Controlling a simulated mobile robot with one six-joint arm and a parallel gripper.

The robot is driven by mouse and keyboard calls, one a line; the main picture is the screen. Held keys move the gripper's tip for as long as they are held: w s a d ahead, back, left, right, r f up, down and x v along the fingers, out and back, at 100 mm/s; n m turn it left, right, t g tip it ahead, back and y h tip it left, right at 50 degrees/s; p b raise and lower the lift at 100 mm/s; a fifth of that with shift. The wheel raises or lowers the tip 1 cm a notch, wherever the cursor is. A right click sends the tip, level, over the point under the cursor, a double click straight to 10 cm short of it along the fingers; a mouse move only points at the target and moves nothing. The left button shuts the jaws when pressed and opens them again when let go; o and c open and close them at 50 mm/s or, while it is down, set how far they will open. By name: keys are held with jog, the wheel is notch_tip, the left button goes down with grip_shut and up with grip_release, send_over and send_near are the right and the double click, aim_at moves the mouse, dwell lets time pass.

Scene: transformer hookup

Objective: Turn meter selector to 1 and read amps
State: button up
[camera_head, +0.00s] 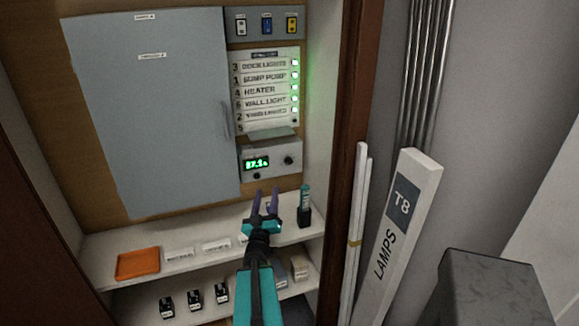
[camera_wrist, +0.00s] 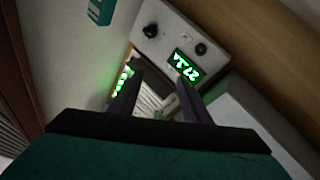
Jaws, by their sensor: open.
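The meter (camera_head: 247,150) is a pale box with a green lit display (camera_head: 257,163), low on the cabinet's back wall. The display seems to read about 87.1, but the last character is unclear. A larger dark knob (camera_head: 288,160) sits right of the display and a smaller one (camera_head: 257,176) below it. In the wrist view the meter is turned over, with the larger knob (camera_wrist: 151,31), the smaller knob (camera_wrist: 200,49) and the display (camera_wrist: 187,66) beyond my fingers. Knob markings are too small to read. My gripper (camera_head: 266,200) is open and empty, below and in front of the meter, apart from it.
A label panel (camera_head: 268,88) with green lamps is above the meter; a grey cabinet door (camera_head: 160,110) is left. A teal-topped item (camera_head: 305,200) stands on the shelf right of my gripper. An orange tray (camera_head: 137,264) is at left.

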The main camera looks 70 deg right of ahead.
aim_at(290, 163)
jog(key=s+d+n+y, duration=0.2)
jog(key=s+d+n, duration=0.4)
jog(key=n, duration=1)
jog(key=shift+r+n+t+y+p, duration=0.3)
jog(key=shift+n+y, duration=0.1)
jog(key=shift+d, duration=0.1)
jog(key=shift+p+x, duration=1.85)
jog(key=shift+x, duration=4.95)
jog(key=c, duration=1)
